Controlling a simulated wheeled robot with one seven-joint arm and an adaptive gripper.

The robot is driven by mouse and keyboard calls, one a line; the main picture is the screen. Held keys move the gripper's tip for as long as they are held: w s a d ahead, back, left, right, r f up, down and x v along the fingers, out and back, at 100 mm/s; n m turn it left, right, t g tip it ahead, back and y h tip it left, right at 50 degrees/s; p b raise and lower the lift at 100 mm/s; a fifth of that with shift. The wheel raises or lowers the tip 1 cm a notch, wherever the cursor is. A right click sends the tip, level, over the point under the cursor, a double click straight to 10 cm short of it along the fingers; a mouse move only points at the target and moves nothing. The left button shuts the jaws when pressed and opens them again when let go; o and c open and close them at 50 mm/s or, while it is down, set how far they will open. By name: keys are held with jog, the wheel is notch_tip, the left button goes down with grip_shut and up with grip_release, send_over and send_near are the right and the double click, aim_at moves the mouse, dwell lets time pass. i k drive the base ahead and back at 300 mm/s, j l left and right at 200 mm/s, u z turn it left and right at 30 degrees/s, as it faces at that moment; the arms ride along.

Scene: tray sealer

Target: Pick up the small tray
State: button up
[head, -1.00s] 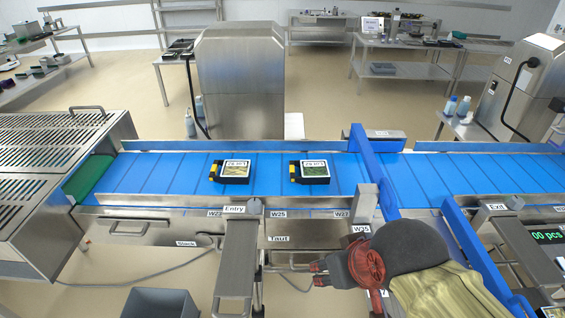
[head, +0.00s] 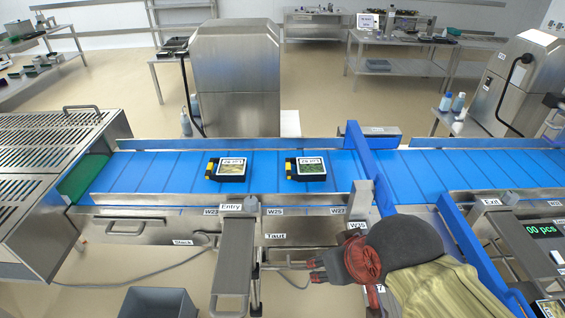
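Two small black trays lie on the blue conveyor belt. The left tray (head: 231,170) has tan contents, the right tray (head: 311,169) has green contents. Each has a white printed label at the back and a yellow patch at its left end. They are apart from each other, and I cannot tell a size difference. My gripper (head: 318,269) is at the lower middle, in front of the conveyor's near rail and below the trays in the picture. It touches neither tray. Its fingers are small and dark here, so I cannot tell whether they are open.
A blue upright frame (head: 368,170) crosses the belt right of the trays. The near metal rail (head: 150,212) runs between my gripper and the belt. A narrow metal stand (head: 234,268) marked Entry and a grey bin (head: 158,303) are at front left. The belt around the trays is clear.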

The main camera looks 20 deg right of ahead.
aim_at(228, 170)
jog(key=i+j, duration=0.1)
jog(key=j, duration=0.3)
jog(key=i+j, duration=0.1)
jog(key=j, duration=0.3)
jog(key=i+j, duration=0.1)
jog(key=j, duration=0.3)
jog(key=i+j+z, duration=0.1)
jog(key=j, duration=0.3)
jog(key=i+j, duration=0.1)
jog(key=j, duration=0.35)
